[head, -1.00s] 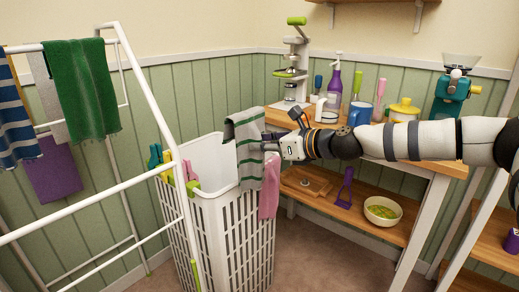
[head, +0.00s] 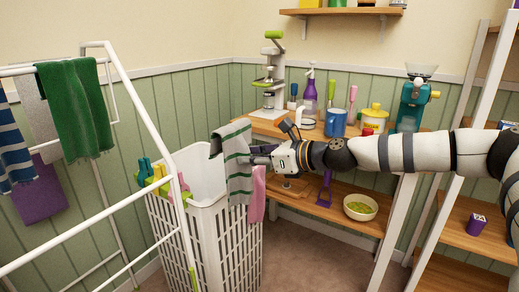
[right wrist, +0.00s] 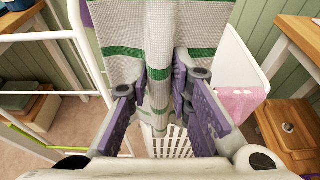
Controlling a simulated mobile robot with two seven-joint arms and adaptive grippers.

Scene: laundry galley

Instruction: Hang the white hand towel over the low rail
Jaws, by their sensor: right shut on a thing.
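The white drying rack stands left of the basket. Its sloping front rail (head: 90,222) is bare and lower than the rail with towels; I cannot tell if this is the low rail. The towel is apart from that rail in the head view. My left gripper is out of view.
The white basket (head: 205,235) has pegs on its rim and a pink cloth (head: 258,192) over its side. Green (head: 75,105) and blue-striped (head: 12,150) towels hang on the rack. A wooden bench (head: 300,205) with mugs and bottles stands behind my right arm.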

